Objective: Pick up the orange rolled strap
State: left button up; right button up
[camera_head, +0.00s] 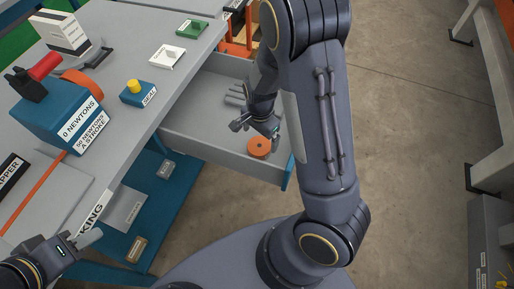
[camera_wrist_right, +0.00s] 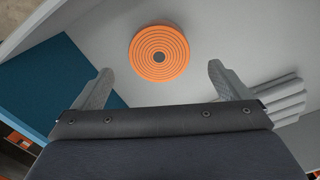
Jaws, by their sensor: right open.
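The orange rolled strap (camera_head: 259,147) lies flat in the open grey drawer (camera_head: 200,126), near the drawer's front end. In the right wrist view the strap (camera_wrist_right: 159,54) shows as a round coil with a dark centre, beyond and between my fingertips. My right gripper (camera_head: 256,127) is inside the drawer area, close to the strap; its fingers (camera_wrist_right: 160,68) are open with nothing between them. My left gripper (camera_head: 92,238) is at the lower left by the bench edge, away from the drawer; its finger opening is unclear.
Grey ribbed pieces (camera_wrist_right: 280,98) lie in the drawer to the right of the strap in the wrist view. The drawer walls surround the strap. The bench top holds a blue tester box (camera_head: 62,112), a blue button box (camera_head: 138,95) and a green block (camera_head: 190,28).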

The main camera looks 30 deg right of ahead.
aim_at(259, 146)
notch_tip(259, 146, down, 6)
jog(key=shift+s+a+r+b, duration=0.1)
jog(key=shift+b, duration=0.45)
jog(key=c, duration=1.1)
